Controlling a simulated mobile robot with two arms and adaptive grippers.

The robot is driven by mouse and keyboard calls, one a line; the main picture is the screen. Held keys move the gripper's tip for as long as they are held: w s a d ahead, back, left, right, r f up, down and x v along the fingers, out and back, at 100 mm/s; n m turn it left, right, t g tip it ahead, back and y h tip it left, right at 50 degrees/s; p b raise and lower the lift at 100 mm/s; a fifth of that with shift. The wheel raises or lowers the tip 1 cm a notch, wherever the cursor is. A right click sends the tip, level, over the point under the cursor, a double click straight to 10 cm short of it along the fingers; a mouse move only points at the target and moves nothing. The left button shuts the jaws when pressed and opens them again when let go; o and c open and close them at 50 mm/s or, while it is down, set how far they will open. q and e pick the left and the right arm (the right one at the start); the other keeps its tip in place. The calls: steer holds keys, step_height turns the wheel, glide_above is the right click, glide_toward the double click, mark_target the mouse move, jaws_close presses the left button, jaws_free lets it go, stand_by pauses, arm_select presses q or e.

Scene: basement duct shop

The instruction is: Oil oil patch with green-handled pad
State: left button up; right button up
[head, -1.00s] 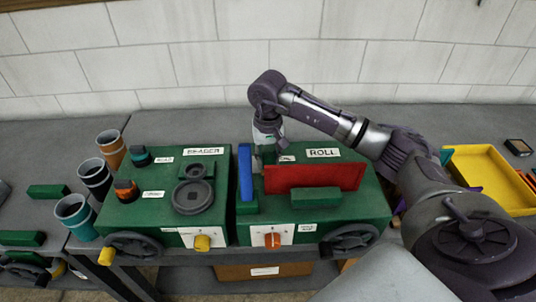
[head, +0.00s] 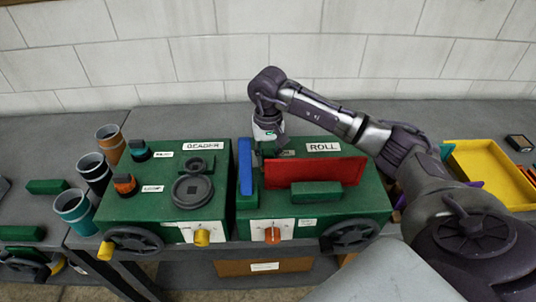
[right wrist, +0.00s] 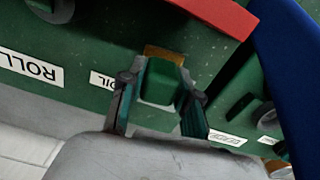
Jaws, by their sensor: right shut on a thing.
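My right gripper (right wrist: 160,95) is shut on the green handle of a pad (right wrist: 162,85). A tan edge of the pad shows beyond the handle in the right wrist view. The pad is at the top of the green ROLL machine (head: 355,203), next to a small label reading OIL (right wrist: 103,80). Whether it touches the surface is hard to tell. In the head view the right gripper (head: 264,150) is behind the blue upright plate and the red sheet, and the pad is mostly hidden. I cannot make out the oil patch. My left gripper is not in view.
The blue plate (head: 245,166) and red sheet (head: 315,171) stand close to the right gripper. A green BEADER machine (head: 150,205) is to the left, with several cups beside it. A yellow tray (head: 490,170) lies at the right. Clear bench lies behind the machines.

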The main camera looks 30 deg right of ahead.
steer(key=shift+f+b, duration=0.55)
steer(key=shift+f, duration=0.1)
